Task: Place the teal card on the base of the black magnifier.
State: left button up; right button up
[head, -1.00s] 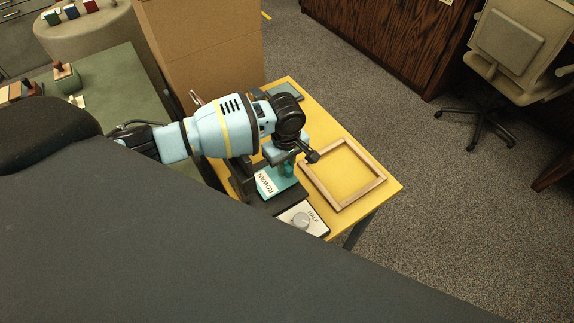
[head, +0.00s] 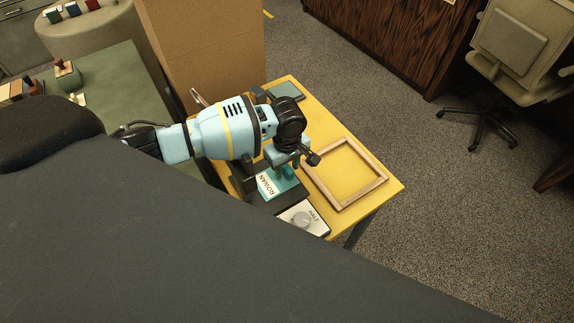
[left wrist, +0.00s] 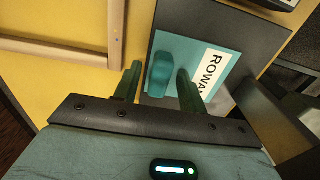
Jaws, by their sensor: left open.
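The teal card (head: 270,193) has a white label reading ROWAN and a raised teal knob. It lies on the dark flat base (head: 291,200) of the black magnifier, and the left wrist view shows the card (left wrist: 206,51) over the base (left wrist: 245,25). The magnifier's upright (head: 241,178) stands left of the card, partly hidden by my arm. My left gripper (head: 281,171) is above the card. In the left wrist view its open fingers (left wrist: 158,85) stand on either side of the knob, with gaps visible. My right gripper is out of view.
A wooden frame (head: 376,184) lies on the yellow table (head: 389,178), right of the base. A white dial plate marked HALF (head: 318,227) is at the front edge. A dark grey block (head: 287,90) lies at the back. A cardboard-coloured panel (head: 200,45) stands behind.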

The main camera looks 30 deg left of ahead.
pick_arm(q)
notch_tip(320, 180, up, 12)
jog(key=p, duration=0.2)
jog(key=shift+r, duration=0.15)
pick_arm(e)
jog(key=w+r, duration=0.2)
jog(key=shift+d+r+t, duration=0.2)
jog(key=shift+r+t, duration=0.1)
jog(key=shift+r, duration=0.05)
